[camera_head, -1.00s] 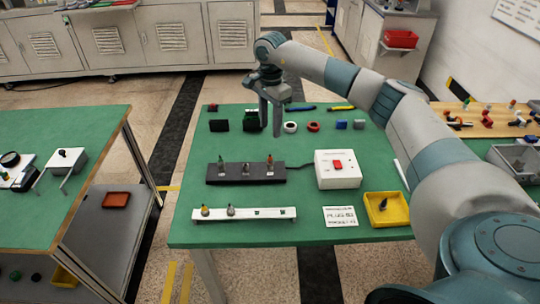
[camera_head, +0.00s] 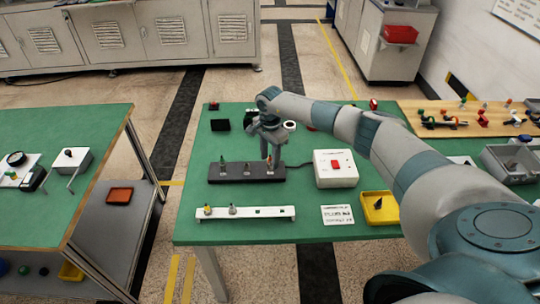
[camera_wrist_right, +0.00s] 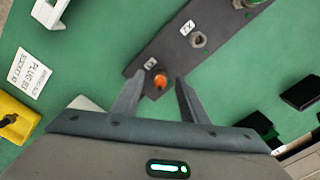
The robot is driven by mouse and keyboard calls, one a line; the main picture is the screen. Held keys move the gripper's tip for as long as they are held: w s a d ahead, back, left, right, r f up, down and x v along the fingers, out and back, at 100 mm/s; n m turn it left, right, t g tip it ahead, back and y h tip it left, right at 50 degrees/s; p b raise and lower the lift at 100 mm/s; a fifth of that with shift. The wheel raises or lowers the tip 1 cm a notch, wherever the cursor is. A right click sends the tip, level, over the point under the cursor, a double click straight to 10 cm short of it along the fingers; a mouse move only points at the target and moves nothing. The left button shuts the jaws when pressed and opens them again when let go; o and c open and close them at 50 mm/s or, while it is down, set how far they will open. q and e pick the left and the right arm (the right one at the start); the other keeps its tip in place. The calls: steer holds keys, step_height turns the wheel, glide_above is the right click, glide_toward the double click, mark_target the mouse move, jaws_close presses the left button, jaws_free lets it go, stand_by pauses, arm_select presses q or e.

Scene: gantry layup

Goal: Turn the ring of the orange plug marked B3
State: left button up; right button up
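The orange plug (camera_wrist_right: 159,82) stands on a dark socket strip (camera_head: 233,180), in the strip's end position on the right in the head view. The strip also shows in the right wrist view (camera_wrist_right: 178,50). A small white label (camera_wrist_right: 150,64) lies beside the plug; its lettering is too small to read surely. My right gripper (camera_wrist_right: 160,79) is open, pointing down, with one finger on each side of the orange plug and visible gaps to it. In the head view my right gripper (camera_head: 270,160) hides most of the plug. My left gripper is not in view.
A white box with a red switch (camera_head: 336,168) stands close right. A white rail (camera_head: 270,213), a printed card (camera_head: 337,215) and a yellow tray (camera_head: 382,220) lie in front. Green table surface is clear between them.

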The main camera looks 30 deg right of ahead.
jaws_close()
